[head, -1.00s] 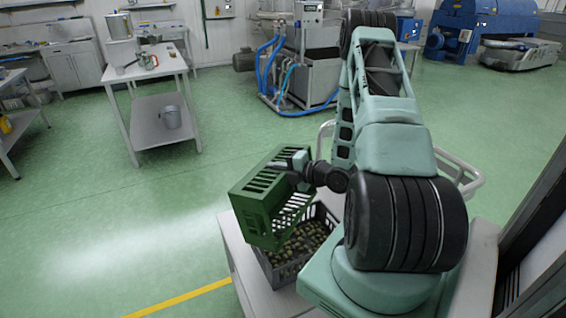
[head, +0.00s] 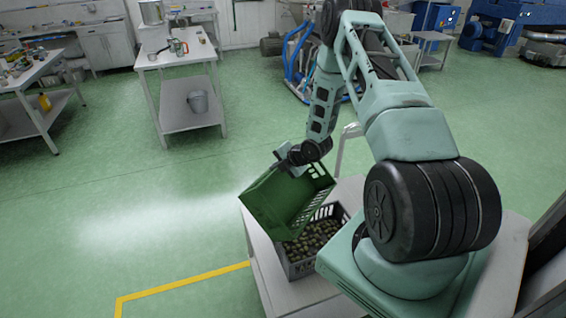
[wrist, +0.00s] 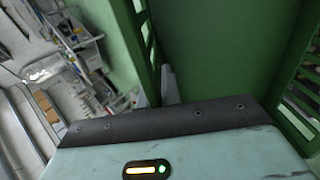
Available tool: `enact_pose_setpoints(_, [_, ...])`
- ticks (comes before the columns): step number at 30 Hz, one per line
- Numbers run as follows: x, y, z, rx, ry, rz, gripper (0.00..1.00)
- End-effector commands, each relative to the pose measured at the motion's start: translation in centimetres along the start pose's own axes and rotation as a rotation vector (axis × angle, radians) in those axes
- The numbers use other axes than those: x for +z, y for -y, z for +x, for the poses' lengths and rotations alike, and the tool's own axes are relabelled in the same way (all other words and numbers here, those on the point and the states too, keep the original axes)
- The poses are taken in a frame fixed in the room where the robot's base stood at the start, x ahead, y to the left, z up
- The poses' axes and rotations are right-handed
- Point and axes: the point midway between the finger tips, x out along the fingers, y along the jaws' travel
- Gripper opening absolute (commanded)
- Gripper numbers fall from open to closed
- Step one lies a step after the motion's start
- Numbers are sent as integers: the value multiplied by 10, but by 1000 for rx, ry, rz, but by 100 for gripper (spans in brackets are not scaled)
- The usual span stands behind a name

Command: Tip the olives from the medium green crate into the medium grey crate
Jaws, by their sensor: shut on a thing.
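My gripper (head: 297,160) is shut on the green crate's upper wall. In the wrist view the green crate (wrist: 225,50) fills much of the picture beyond my gripper (wrist: 170,95). The grey crate (head: 299,269) stands on a light table below, with many dark and green olives (head: 312,240) in it. The green crate hides part of the grey crate's left and back.
The light table (head: 262,262) carries the grey crate beside my base. Another bench (head: 30,95) is at left. Green floor with a yellow line (head: 180,286) is open in front.

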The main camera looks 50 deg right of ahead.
Motion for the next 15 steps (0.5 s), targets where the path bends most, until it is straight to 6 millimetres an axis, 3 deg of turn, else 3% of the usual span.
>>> enact_pose_setpoints(6, [0, -2, 26, -167, 0, -5, 0])
enact_pose_setpoints(15, [0, 11, 54, -385, -3, 1, 0])
